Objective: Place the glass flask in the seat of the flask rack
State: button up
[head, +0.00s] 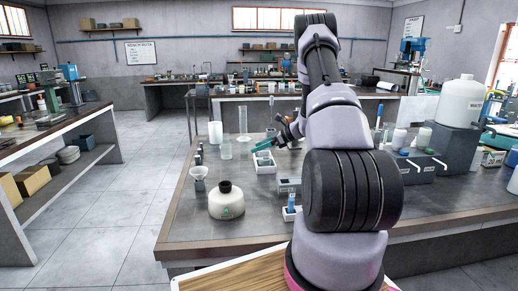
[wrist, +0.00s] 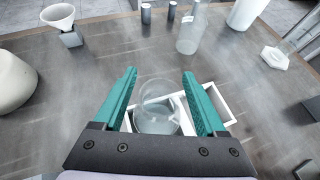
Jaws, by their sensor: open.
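The clear glass flask (wrist: 157,112) is between my gripper's two teal fingers in the wrist view. It looks upright, with its round body within the left part of the white flask rack (wrist: 229,106); its base is partly hidden, so I cannot tell how fully it is seated. The rack's right opening is empty. My gripper (wrist: 159,74) is open, with a finger on each side of the flask and visible gaps. In the head view my gripper (head: 262,146) is just above the white rack (head: 265,167); the flask is hard to make out there.
A cream bottle (head: 226,202) and a white funnel on a stand (head: 198,176) are to the left. A clear beaker (wrist: 189,34) and a measuring cylinder (wrist: 283,52) stand beyond the rack. A small white holder with a blue item (head: 291,208) is nearer. Bare tabletop lies left of the rack.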

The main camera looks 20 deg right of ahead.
jog(key=v, duration=1.1)
jog(key=s+a+r+n+g+h, duration=0.1)
jog(key=s+a+r+n+g, duration=0.1)
jog(key=s+a+r+n, duration=0.55)
jog(key=s+a+r+n+g+h, duration=0.1)
jog(key=s+a+r+n+g, duration=0.3)
jog(key=a+r, duration=0.7)
jog(key=s+a+r+n+t+h, duration=0.1)
jog(key=s+r+n+t+h, duration=0.1)
jog(key=s, duration=0.5)
jog(key=s+a+r+n+t+h, duration=0.1)
jog(key=s+a+r+n, duration=0.1)
jog(key=s+n, duration=0.3)
jog(key=s+a+r+n+t+h, duration=0.2)
jog(key=s+r+n, duration=0.1)
jog(key=s, duration=0.6)
jog(key=shift+r+t+h, duration=0.3)
jog(key=shift+r, duration=0.15)
